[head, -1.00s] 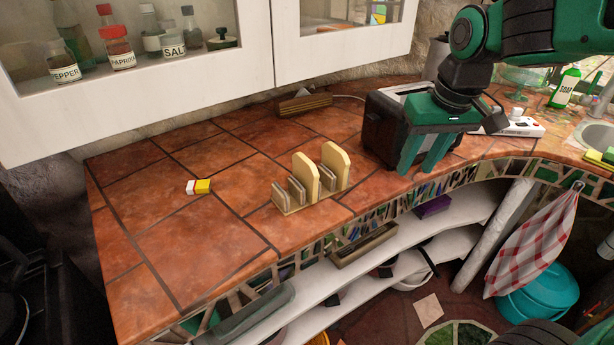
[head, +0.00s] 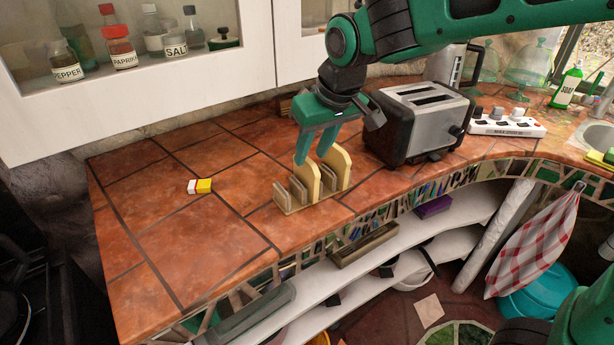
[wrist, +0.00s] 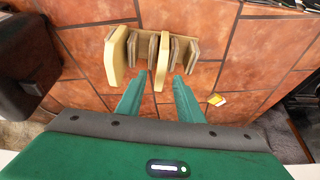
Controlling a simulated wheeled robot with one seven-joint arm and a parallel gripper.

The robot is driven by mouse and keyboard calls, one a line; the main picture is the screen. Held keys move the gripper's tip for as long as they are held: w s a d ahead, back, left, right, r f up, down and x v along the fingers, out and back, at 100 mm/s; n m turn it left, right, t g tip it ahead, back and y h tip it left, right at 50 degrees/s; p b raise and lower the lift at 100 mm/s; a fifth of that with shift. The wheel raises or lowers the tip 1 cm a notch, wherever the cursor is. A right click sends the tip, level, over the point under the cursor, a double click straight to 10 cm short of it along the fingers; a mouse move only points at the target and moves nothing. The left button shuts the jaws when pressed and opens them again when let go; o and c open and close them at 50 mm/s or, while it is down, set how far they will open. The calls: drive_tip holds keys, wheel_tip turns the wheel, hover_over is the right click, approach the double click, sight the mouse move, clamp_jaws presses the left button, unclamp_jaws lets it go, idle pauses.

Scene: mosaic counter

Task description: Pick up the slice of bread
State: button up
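Two slices of bread stand upright in a wooden rack (head: 291,207) on the tiled counter. The left slice (head: 307,180) and the right slice (head: 337,167) show in the head view. In the wrist view, one slice (wrist: 162,62) lies in line with the gap between my fingers, and the other slice (wrist: 116,58) is to the left. My gripper (head: 313,157) is open and empty, just above and behind the rack in the head view. Its two fingers (wrist: 160,92) are apart in the wrist view. I cannot tell whether they touch the bread.
A black and silver toaster (head: 420,120) stands right of the rack. A small yellow and white box (head: 200,186) lies on the counter to the left. A white power strip (head: 506,123) is at the right. A wall cabinet (head: 150,80) hangs above.

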sight(308, 159)
drive_tip(key=shift+x, duration=2.65)
drive_tip(key=shift+w+r, duration=0.15)
drive_tip(key=c, duration=0.8)
